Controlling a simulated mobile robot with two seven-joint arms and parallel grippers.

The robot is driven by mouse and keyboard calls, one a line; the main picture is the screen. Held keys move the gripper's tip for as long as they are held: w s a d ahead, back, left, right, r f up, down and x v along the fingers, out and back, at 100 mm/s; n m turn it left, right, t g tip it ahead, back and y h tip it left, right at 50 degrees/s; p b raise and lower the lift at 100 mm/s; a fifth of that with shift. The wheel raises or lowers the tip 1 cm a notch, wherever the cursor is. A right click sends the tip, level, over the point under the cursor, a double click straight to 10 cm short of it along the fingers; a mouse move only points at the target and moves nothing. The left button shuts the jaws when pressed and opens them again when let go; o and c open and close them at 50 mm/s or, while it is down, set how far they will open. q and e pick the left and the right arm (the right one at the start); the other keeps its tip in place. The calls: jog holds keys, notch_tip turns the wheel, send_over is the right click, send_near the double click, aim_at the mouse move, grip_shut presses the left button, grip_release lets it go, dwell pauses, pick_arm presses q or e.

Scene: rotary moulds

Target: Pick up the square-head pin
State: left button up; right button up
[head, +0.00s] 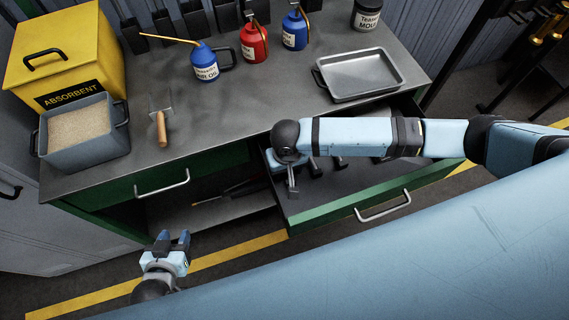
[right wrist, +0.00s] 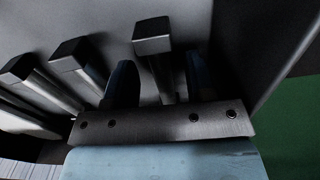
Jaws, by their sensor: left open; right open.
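The open drawer (head: 350,188) holds several metal pins. In the right wrist view, a pin with a square-looking head (right wrist: 152,38) stands out between the two fingers of my right gripper (right wrist: 160,82). The fingers are apart, one on each side of its shaft, and I cannot tell whether either touches it. My right gripper in the head view (head: 291,178) is over the drawer's left end, partly hidden by its own wrist. My left gripper (head: 173,240) is open and empty, in front of the cabinet, away from the drawer.
Two more pins with blocky heads, a nearer one (right wrist: 76,54) and a farther one (right wrist: 22,68), lie left of the right gripper. The bench top carries a metal tray (head: 360,74), oil cans (head: 205,65), a trowel (head: 161,125) and a sand bin (head: 82,132). The drawer wall is close by.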

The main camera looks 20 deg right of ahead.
jog(key=shift+f, duration=0.35)
grip_shut()
jog(key=shift+r, duration=0.2)
jog(key=shift+d+r, duration=0.2)
jog(key=shift+r, duration=0.05)
notch_tip(320, 180, up, 7)
jog(key=shift+a+f, duration=0.1)
jog(key=shift+f, duration=0.1)
jog(key=d, duration=1.2)
jog(key=d+b, duration=0.1)
jog(key=d, duration=0.6)
jog(key=shift+w+f, duration=0.2)
jog(key=shift+w, duration=0.1)
jog(key=shift+d, duration=0.35)
jog(key=shift+s, duration=0.1)
